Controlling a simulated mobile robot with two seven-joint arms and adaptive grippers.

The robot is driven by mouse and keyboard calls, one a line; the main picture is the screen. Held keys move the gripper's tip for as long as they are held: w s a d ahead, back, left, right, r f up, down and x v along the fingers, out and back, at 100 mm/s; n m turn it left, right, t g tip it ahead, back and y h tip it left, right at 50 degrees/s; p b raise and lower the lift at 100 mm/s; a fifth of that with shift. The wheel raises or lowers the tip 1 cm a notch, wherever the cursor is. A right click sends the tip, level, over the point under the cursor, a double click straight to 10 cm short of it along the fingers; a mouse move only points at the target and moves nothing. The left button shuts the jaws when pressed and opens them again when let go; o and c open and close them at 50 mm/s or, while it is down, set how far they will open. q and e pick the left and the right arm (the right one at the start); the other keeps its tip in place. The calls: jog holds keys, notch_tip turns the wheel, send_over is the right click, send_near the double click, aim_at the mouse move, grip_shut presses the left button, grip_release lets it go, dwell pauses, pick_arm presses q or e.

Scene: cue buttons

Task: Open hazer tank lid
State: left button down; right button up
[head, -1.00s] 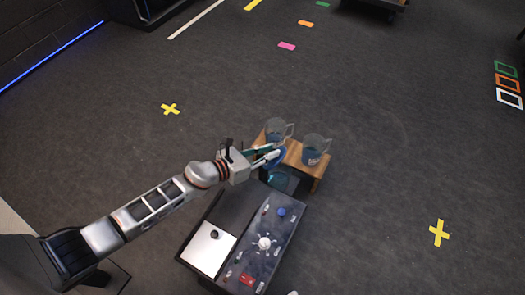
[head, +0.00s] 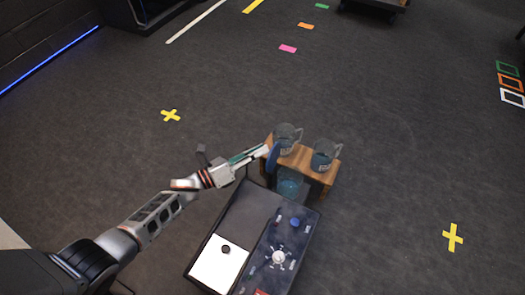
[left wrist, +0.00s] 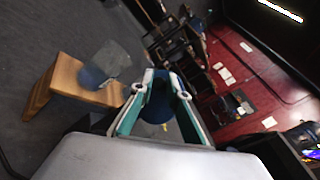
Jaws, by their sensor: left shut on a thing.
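My left gripper (head: 266,151) is shut on the blue round lid (head: 273,158) and holds it tilted, almost edge-on. In the left wrist view the lid (left wrist: 157,103) sits between the two fingers of the left gripper (left wrist: 158,88). The clear bluish hazer tank (head: 290,186) is at the back end of the dark machine (head: 240,212), below and right of the lid in the head view. The lid looks apart from the tank. My right gripper is not in view.
A small wooden stand (head: 308,162) behind the tank carries two clear jugs, one left (head: 286,138) and one right (head: 323,155). The left jug is close to the lid. The floor around is open.

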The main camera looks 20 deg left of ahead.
pick_arm(q)
jog(key=shift+s+a+f+n, duration=0.15)
jog(key=shift+s+f+n, duration=0.1)
jog(key=shift+f, duration=0.45)
jog(key=shift+s+a+f+n, duration=0.1)
jog(key=shift+f+n, duration=0.15)
jog(key=shift+f, duration=0.4)
jog(key=shift+s+d, duration=0.1)
jog(key=shift+d, duration=0.1)
jog(key=c, duration=2)
grip_release()
jog(key=shift+d+f, duration=0.1)
jog(key=shift+f, duration=0.1)
jog(key=shift+a, duration=0.2)
jog(key=v, duration=1.1)
jog(key=shift+a+r, duration=0.25)
jog(key=shift+r, duration=0.05)
